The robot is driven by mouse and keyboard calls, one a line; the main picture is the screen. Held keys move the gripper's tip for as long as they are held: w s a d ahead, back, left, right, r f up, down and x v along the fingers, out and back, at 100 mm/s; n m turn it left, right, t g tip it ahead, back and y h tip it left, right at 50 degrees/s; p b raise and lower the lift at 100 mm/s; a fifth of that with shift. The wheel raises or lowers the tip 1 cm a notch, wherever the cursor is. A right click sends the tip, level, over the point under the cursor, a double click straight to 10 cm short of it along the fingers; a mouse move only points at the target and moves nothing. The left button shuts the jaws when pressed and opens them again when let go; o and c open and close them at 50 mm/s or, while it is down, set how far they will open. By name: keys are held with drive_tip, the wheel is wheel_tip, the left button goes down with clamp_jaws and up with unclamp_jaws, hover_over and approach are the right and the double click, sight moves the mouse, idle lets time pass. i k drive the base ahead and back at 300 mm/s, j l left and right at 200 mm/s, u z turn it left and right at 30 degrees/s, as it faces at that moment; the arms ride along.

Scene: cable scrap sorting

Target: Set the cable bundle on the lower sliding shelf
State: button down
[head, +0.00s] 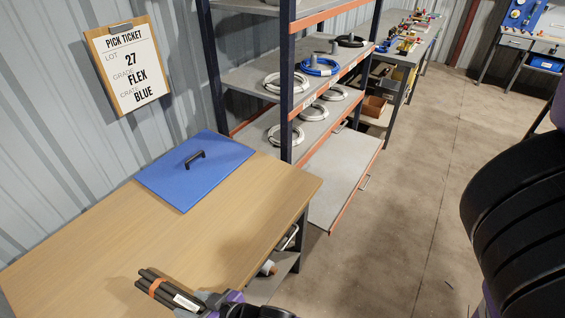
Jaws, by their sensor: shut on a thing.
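A cable bundle (158,286) of several short black cables shows at the bottom of the view, with an orange band and a white label. My gripper (205,302), purple and grey, is shut on the bundle's right end; the frame's bottom edge cuts off part of it. The bundle is over the front part of the wooden bench; I cannot tell its height. The lower sliding shelf (338,178) is a grey board with an orange front edge and a handle. It sticks out from the rack into the aisle, beyond the bench, and its visible top is bare.
The wooden bench (120,235) carries a blue lid (196,170) with a black handle. Rack shelves above the sliding shelf hold several cable coils (285,135). A dark rack post (287,90) stands beside the bench. The concrete floor (410,200) right of the rack is clear.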

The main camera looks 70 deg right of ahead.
sight(330, 187)
drive_tip(key=l+z, duration=0.1)
drive_tip(key=z, duration=0.3)
drive_tip(key=i+l+z, duration=0.1)
drive_tip(key=z, duration=0.65)
drive_tip(key=i+l+z, duration=0.15)
drive_tip(key=z, duration=0.15)
drive_tip(key=i+z, duration=0.3)
drive_tip(key=i+l+u, duration=0.35)
drive_tip(key=i, duration=0.05)
